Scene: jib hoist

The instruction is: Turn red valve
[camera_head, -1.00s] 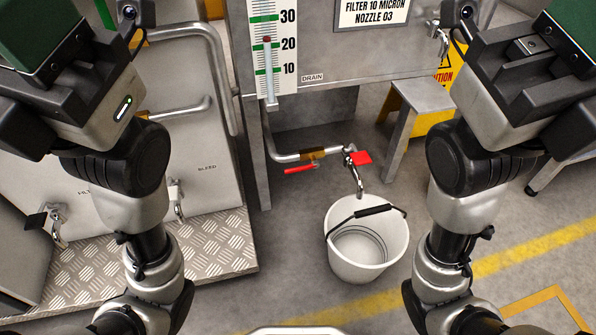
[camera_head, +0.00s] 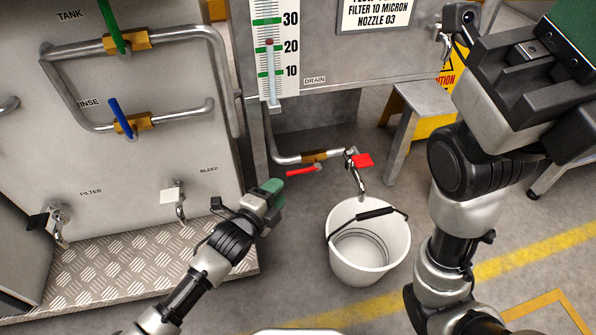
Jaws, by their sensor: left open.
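The red lever (camera_head: 302,171) sits on a brass valve body (camera_head: 314,156) in the low drain pipe, under the sheet marked DRAIN. It lies roughly along the pipe, slightly tilted. A tap with a flat red handle (camera_head: 362,160) is at the pipe's right end. My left gripper (camera_head: 274,192), with green fingertips, is open just left of and below the red lever's free end, apart from it in the picture. My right gripper (camera_head: 572,38) is raised near the camera at the upper right and cut off by the frame; its jaw opening is not clear.
A white bucket (camera_head: 388,238) with a black-gripped handle stands under the tap. A panel at left carries green (camera_head: 113,27) and blue (camera_head: 122,118) levers. A tread-plate step (camera_head: 100,272) lies below it. A grey stand (camera_head: 402,132) is at right.

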